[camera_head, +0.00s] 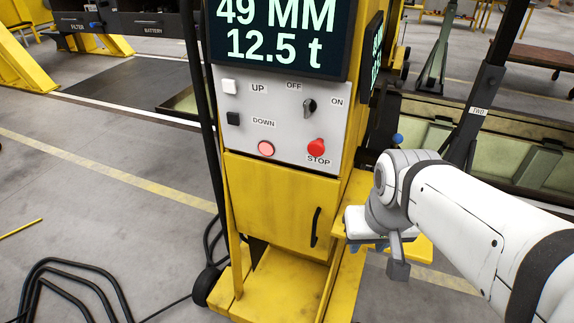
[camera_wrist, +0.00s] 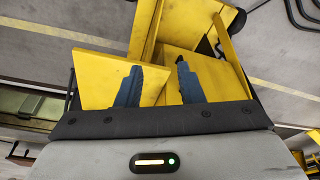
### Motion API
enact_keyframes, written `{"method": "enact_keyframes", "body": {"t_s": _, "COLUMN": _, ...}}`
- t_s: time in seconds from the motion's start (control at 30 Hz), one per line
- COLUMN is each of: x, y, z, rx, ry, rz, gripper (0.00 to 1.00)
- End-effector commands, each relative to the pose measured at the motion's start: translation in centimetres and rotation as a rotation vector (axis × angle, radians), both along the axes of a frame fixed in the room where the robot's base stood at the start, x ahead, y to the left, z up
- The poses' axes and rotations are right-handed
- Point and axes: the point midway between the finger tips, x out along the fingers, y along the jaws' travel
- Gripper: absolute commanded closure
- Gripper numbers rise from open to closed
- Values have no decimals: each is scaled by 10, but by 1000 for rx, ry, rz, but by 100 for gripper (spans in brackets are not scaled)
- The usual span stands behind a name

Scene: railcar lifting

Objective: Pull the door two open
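A yellow cabinet door (camera_head: 275,203) with a black vertical handle (camera_head: 317,227) at its right side is below the control panel in the head view. It looks closed, and I see no number on it. My gripper (camera_wrist: 158,66) shows two blue fingers apart in the wrist view, with nothing seen between them. In the head view the gripper (camera_head: 368,246) is to the right of the handle and apart from it, its fingers mostly hidden by my wrist. Yellow panels lie below the fingers in the wrist view; I cannot tell which is the door.
Above the door is a grey control panel (camera_head: 284,118) with buttons, a knob and a red stop button (camera_head: 317,147), under a display (camera_head: 278,35). A dark post (camera_head: 470,122) with a small label stands at right.

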Motion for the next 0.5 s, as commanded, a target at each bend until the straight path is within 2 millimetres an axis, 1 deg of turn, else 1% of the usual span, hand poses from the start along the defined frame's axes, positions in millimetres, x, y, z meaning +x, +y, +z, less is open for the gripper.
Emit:
{"method": "enact_keyframes", "body": {"t_s": 0.07, "x": 10, "y": 2, "z": -13, "rx": 2, "ry": -5, "rz": 11, "gripper": 66}}
{"method": "enact_keyframes", "body": {"t_s": 0.17, "x": 33, "y": 7, "z": -35, "rx": 4, "ry": -21, "rz": 35, "gripper": 66}}
{"method": "enact_keyframes", "body": {"t_s": 0.27, "x": 67, "y": 16, "z": -63, "rx": 7, "ry": -45, "rz": 69, "gripper": 66}}
{"method": "enact_keyframes", "body": {"t_s": 0.4, "x": 116, "y": 30, "z": -101, "rx": 12, "ry": -83, "rz": 117, "gripper": 66}}
{"method": "enact_keyframes", "body": {"t_s": 0.5, "x": 148, "y": 40, "z": -125, "rx": 14, "ry": -108, "rz": 148, "gripper": 66}}
